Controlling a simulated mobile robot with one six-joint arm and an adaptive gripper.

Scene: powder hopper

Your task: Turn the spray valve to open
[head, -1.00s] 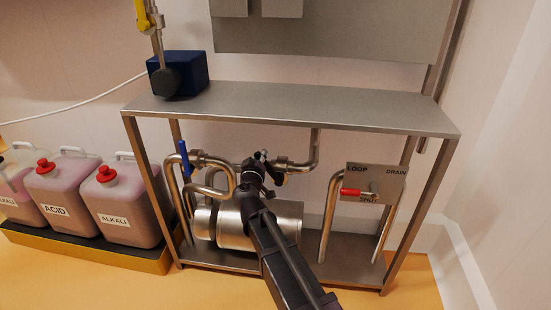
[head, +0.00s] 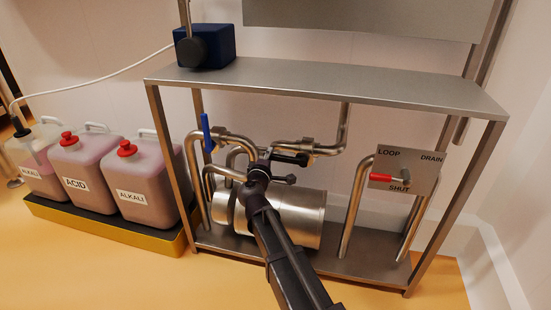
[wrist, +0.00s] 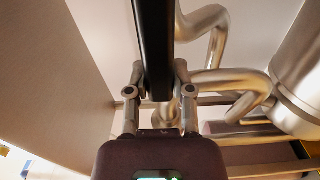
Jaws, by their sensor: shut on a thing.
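My gripper (head: 280,168) is in front of the pipework under the steel shelf, to the right of the blue lever. In the wrist view its fingers (wrist: 160,75) are shut on a black bar-shaped handle (wrist: 155,35), which runs up out of the picture between them. I take it for a valve handle; no label on it shows. A blue lever (head: 206,133) stands upright on the left pipe. A red handle (head: 381,177) points left on a grey plate (head: 418,180) marked LOOP, DRAIN and SHUT.
A steel cylinder (head: 300,215) lies on the lower shelf behind my arm. The steel top (head: 330,83) is above the gripper and carries a blue box (head: 216,45). Acid and alkali canisters (head: 85,175) stand in a tray at the left. Pipes crowd the gripper.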

